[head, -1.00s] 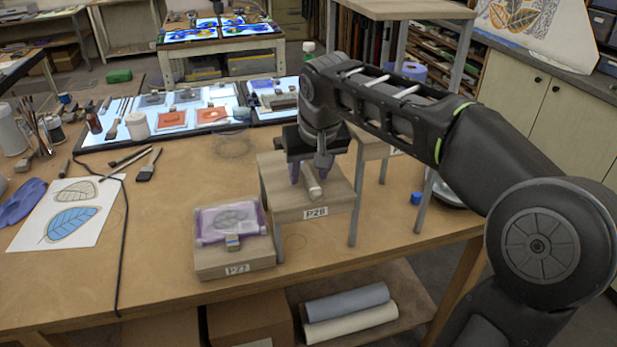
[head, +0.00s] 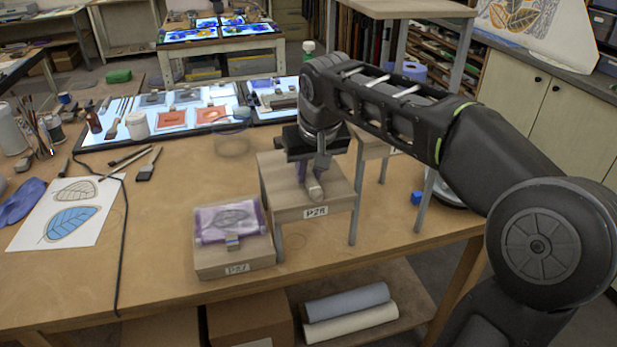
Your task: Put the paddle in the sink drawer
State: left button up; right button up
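A small pale object (head: 315,190) with a rounded near end lies on the wooden stand labelled P28 (head: 335,200). It may be the paddle, but its far part is hidden by my gripper and I cannot tell its full shape. My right gripper (head: 312,181) points down over the stand with its fingers close together on both sides of the object. It looks shut on it, and the object still appears to rest on the stand. My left gripper is not in view. I see nothing that is clearly a sink drawer.
A low block labelled P27 (head: 236,264) holds a purple bag (head: 228,220). A taller stand (head: 415,9) rises behind my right arm. Light panels with glass pieces, brushes and jars fill the table's back.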

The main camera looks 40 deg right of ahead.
aim_at(309, 175)
grip_shut()
dwell(0.5)
notch_tip(309, 175, up, 10)
jog(key=shift+r, duration=0.15)
dwell(0.3)
dwell(0.5)
